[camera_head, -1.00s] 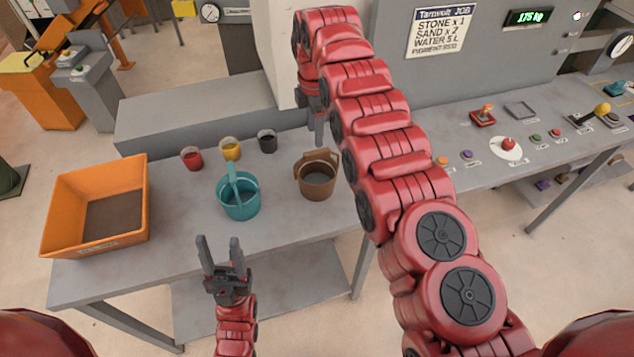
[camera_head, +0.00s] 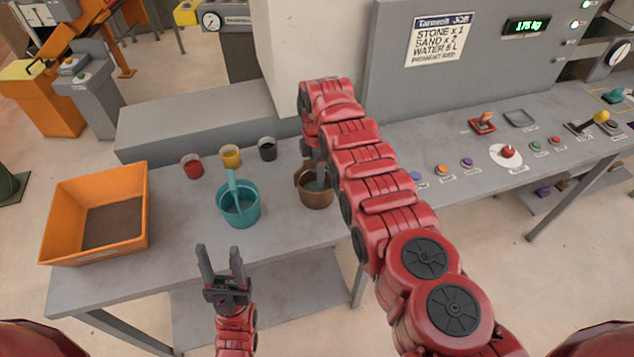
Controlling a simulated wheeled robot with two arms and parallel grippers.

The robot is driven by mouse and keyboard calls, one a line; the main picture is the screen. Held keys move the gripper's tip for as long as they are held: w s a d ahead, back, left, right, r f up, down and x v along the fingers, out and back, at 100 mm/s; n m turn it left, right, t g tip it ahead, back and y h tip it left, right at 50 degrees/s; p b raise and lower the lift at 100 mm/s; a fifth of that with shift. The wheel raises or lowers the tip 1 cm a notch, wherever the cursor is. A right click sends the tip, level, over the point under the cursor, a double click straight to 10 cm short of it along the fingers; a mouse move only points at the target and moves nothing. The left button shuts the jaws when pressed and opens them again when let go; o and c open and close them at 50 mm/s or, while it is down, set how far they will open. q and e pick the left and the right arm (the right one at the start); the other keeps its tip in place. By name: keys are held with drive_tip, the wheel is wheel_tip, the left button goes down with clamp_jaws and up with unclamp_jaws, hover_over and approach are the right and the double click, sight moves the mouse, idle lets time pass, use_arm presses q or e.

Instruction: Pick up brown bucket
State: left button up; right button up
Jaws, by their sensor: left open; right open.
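The brown bucket (camera_head: 315,197) stands upright on the grey table, to the right of a teal bucket (camera_head: 240,208). My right gripper (camera_head: 317,175) points down at the brown bucket's opening, with its fingers at the rim. The arm and gripper hide the bucket's far side and part of its rim. I cannot tell whether the fingers touch it. My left gripper (camera_head: 221,262) is open and empty in front of the table, its fingers pointing up, below the teal bucket.
An orange tray (camera_head: 62,212) with dark contents stands at the table's left. Small red (camera_head: 192,166), yellow (camera_head: 230,156) and black (camera_head: 267,149) cups stand behind the teal bucket. A control panel with a red knob (camera_head: 508,151) lies to the right.

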drive_tip(key=shift+w+f, duration=0.1)
drive_tip(key=shift+f, duration=0.2)
drive_tip(key=shift+r, duration=0.1)
clamp_jaws()
idle(1.1)
